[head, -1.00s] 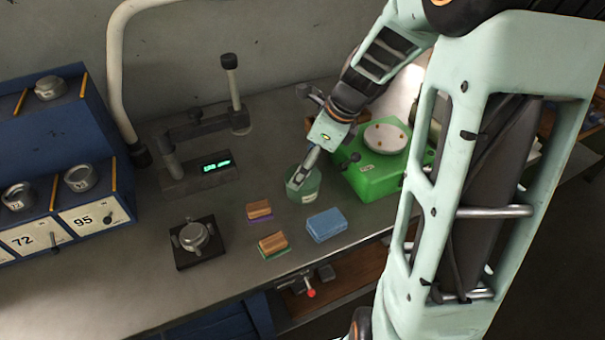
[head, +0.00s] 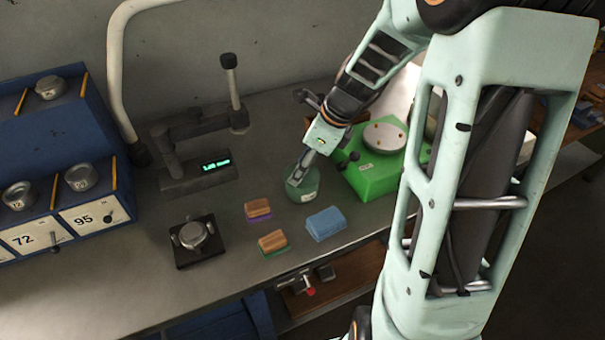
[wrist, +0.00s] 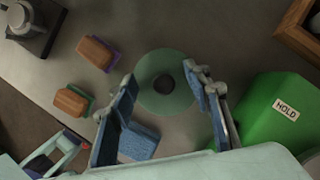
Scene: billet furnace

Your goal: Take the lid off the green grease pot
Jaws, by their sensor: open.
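The green grease pot (head: 303,192) stands on the grey bench, left of the bright green box. In the wrist view its round green lid (wrist: 165,100) shows from above, with a dark knob (wrist: 164,84) near its middle. My gripper (head: 296,179) is over the pot from above, pointing down. In the wrist view my gripper (wrist: 160,82) is open, with one finger on each side of the knob. The knob is between the fingertips, and I cannot tell whether either finger touches it. In the head view the gripper hides part of the lid.
The bright green box (head: 372,177) marked HOLD stands close on the right. A blue block (head: 326,224) and two brown-topped brushes (head: 258,209) (head: 272,242) lie in front of the pot. A gauge stand (head: 190,170) is at the left; bare bench lies between.

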